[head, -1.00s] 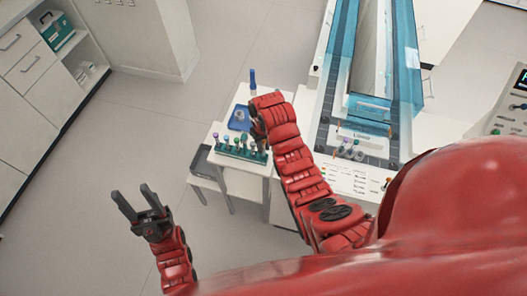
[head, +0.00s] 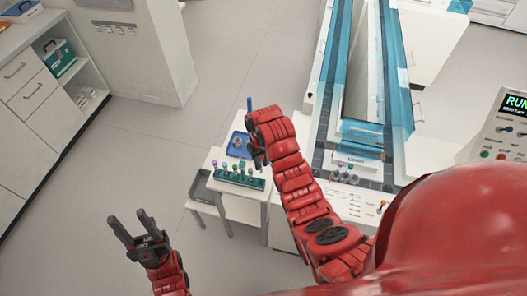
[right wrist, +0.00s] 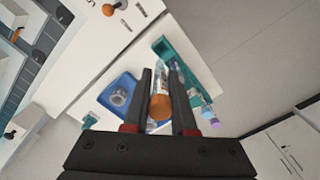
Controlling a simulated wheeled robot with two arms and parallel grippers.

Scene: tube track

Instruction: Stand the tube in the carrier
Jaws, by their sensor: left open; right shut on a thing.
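My right gripper (right wrist: 162,92) is shut on a tube with an orange cap (right wrist: 160,107), the cap toward the wrist camera. My left gripper (head: 137,229) is open and empty over the floor. Which piece is the carrier I cannot tell for sure; small grey holders (head: 342,170) stand by the load end of the track.
The blue-walled track (head: 400,100) stands right of my right arm. A control panel (head: 505,125) is at the far right. The floor at left is free.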

